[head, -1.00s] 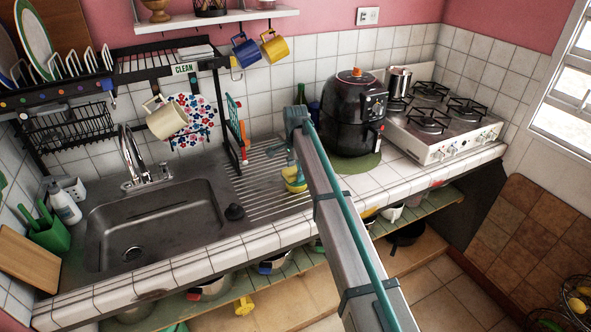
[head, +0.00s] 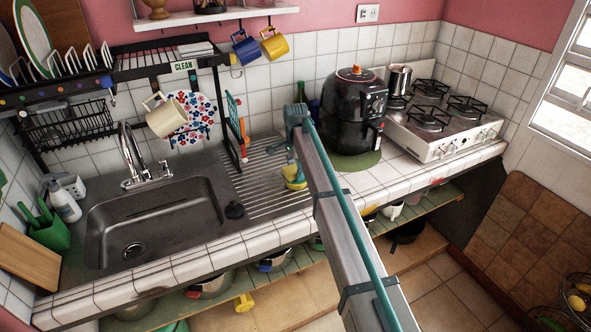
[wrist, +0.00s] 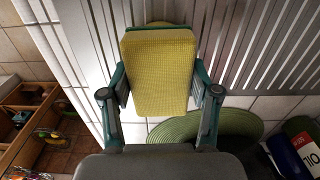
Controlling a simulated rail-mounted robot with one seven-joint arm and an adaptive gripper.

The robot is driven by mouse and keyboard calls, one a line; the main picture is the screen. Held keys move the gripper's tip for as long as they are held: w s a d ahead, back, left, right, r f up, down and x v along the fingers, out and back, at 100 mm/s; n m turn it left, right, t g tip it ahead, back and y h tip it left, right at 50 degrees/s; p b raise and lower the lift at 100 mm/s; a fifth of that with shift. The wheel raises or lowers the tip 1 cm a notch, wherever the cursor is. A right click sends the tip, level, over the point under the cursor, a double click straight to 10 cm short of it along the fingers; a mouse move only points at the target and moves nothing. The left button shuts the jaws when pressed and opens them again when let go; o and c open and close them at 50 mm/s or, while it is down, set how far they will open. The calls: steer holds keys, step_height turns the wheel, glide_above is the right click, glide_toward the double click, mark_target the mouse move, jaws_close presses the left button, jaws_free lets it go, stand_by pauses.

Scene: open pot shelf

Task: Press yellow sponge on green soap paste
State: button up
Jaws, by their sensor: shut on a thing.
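The yellow sponge (wrist: 160,72) is a rough-textured block between the two fingers of my gripper (wrist: 162,88) in the wrist view. My gripper is shut on it from both sides. In the head view, my gripper (head: 291,165) is low over the ribbed drainboard, with the sponge (head: 293,174) showing as a small yellow patch. A yellowish rounded rim (wrist: 165,24) shows just behind the sponge's far end and may be the soap paste container. The sponge hides most of it. I cannot tell whether the sponge touches the paste.
The ribbed metal drainboard (head: 262,192) lies between the sink (head: 160,225) and the black air fryer (head: 352,115). The air fryer stands on a round green mat (head: 362,163). A black dish rack (head: 236,130) rises left of my gripper. A dark stopper (head: 235,211) lies near the sink.

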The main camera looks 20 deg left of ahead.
mark_target(295, 168)
steer(key=shift+f, duration=0.45)
stand_by(1.1)
steer(key=shift+r, duration=0.1)
steer(key=shift+r+p, duration=1.55)
steer(key=shift+r, duration=1.95)
